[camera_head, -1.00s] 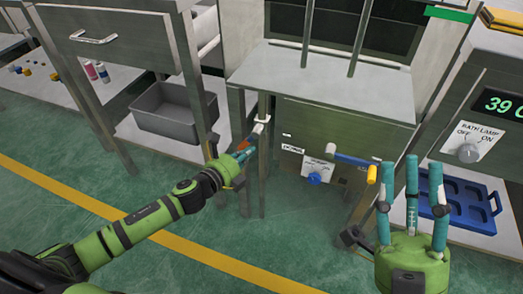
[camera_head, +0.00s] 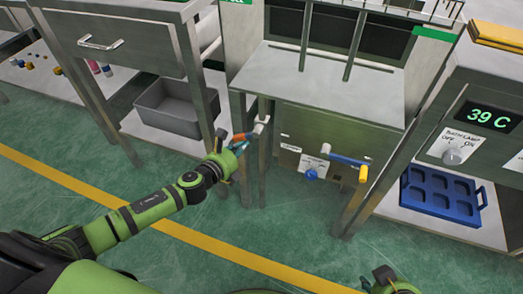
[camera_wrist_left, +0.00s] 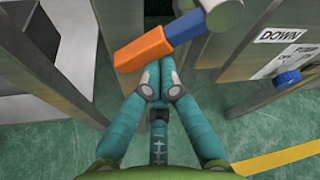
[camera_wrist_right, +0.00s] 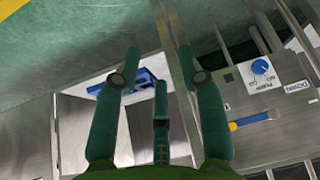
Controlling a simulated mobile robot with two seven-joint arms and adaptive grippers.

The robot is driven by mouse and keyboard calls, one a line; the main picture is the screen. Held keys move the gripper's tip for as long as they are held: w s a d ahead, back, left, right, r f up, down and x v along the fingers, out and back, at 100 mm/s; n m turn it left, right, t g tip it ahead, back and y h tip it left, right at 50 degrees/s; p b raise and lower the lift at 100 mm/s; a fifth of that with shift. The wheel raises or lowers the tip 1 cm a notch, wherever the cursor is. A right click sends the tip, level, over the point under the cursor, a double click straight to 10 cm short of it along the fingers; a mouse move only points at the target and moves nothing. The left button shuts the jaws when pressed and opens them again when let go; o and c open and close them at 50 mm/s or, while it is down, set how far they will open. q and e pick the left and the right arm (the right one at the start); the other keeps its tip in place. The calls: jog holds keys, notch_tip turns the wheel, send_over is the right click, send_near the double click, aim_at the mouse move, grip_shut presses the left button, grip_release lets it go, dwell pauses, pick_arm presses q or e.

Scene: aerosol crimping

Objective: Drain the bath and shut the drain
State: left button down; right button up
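A lever with an orange grip and a blue shank (camera_head: 241,136) sticks out from a pale round fitting (camera_head: 261,124) at the left of the steel cabinet (camera_head: 340,125). The lever also shows large in the left wrist view (camera_wrist_left: 145,52). My left gripper (camera_head: 239,149) is at this lever. Its fingers (camera_wrist_left: 157,70) are drawn together at the grip's lower edge, not visibly around it. My right gripper (camera_wrist_right: 158,55) is open and empty; the head view shows only a bit of its green body at the bottom edge. I see no drain label and no water.
A second lever with a yellow tip (camera_head: 347,161) and a blue knob (camera_head: 311,174) are on the cabinet front. Right are a 39 C display (camera_head: 490,117), a lamp switch (camera_head: 453,156) and a blue tray (camera_head: 438,193). A grey bin (camera_head: 172,107) stands left. The green floor is clear.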

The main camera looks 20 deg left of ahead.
aim_at(238, 135)
jog(key=s+d+f+g, duration=0.1)
jog(key=s+g, duration=0.1)
jog(key=s, duration=0.2)
pick_arm(q)
jog(key=a+r+m+y+p, duration=0.1)
jog(key=p, duration=0.3)
jog(key=shift+w+r+m, duration=0.1)
jog(key=shift+r+m, duration=0.2)
jog(key=shift+m, duration=0.1)
jog(key=a+r+m+y+p, duration=0.1)
jog(key=p, duration=0.3)
jog(key=shift+r+m, duration=0.15)
jog(key=shift+m, duration=0.25)
jog(key=shift+a+r+m+y+p, duration=0.1)
jog(key=shift+r+m+y+p, duration=0.1)
jog(key=shift+m+y+p, duration=0.4)
pick_arm(e)
notch_tip(238, 135, down, 18)
jog(key=s, duration=0.1)
jog(key=shift+d+f+h, duration=0.25)
jog(key=shift+d+h, duration=0.05)
jog(key=shift+f, duration=0.15)
